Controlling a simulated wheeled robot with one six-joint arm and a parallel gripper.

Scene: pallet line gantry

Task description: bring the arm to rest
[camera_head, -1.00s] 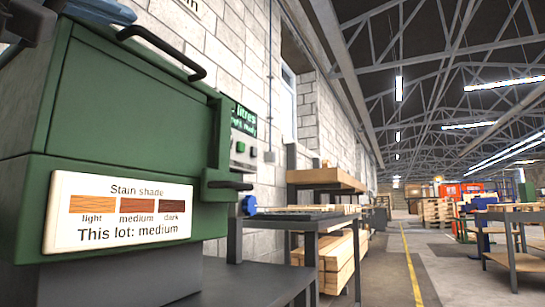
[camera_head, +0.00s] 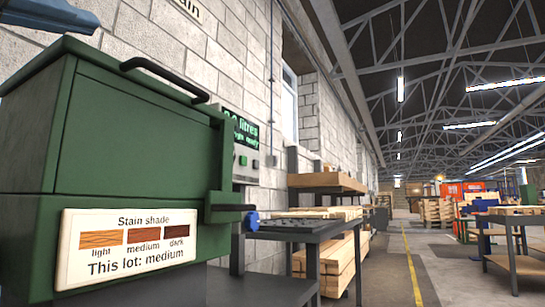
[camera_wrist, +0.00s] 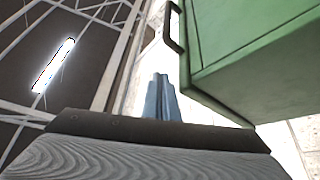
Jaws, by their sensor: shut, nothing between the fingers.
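My gripper (camera_wrist: 161,80) shows in the wrist view as two blue fingers close together, shut and empty. They point up in the picture, beside the green cabinet (camera_wrist: 250,60) and apart from its black handle as far as I can tell. In the head view, a blue piece of my arm (camera_head: 45,12) shows at the top left corner, above the green cabinet (camera_head: 140,130). The fingertips cannot be made out there.
The cabinet carries a sign (camera_head: 128,247) reading "Stain shade", "This lot: medium". A control panel (camera_head: 245,150) hangs on the block wall behind. A dark bench (camera_head: 325,224) and timber (camera_head: 340,262) stand to its right. A clear aisle with a yellow line (camera_head: 411,265) runs beyond.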

